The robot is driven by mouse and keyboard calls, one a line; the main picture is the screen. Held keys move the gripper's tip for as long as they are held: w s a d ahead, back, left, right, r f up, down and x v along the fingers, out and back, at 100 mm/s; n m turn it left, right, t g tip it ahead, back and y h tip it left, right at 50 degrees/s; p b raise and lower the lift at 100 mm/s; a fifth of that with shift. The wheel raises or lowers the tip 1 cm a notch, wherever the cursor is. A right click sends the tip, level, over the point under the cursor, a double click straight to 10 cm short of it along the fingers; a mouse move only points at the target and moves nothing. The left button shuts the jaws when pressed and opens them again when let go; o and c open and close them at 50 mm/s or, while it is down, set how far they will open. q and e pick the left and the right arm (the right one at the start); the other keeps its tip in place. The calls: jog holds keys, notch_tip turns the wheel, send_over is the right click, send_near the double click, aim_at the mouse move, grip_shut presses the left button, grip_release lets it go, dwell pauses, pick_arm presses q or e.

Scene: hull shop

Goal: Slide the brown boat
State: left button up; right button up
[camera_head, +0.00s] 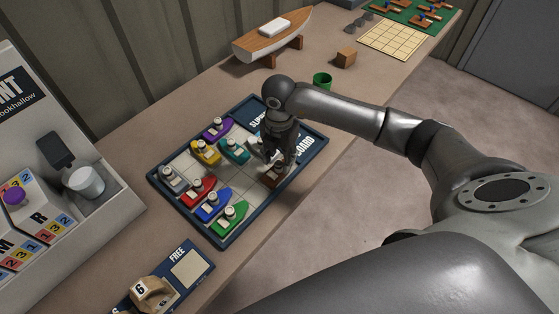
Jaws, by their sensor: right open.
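The brown boat (271,178) sits on the slipway board (317,135) near its right edge, partly hidden by my right gripper. My right gripper (272,163) is open, pointing down right over the brown boat; whether it touches the boat I cannot tell. A teal boat (234,151) lies just left of the gripper, and a pale boat behind the fingers is mostly hidden. Purple (217,128), yellow (205,153), grey (172,180), red (197,190), blue (212,206) and green (230,217) boats fill other cells. My left gripper is not in view.
A green cup (322,80), a wooden block (346,57) and a model hull on a stand (272,37) stand behind the board. A FREE card (188,267) lies in front.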

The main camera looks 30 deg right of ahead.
aim_at(279, 162)
notch_tip(279, 162, up, 9)
jog(key=shift+r, duration=0.15)
dwell(0.5)
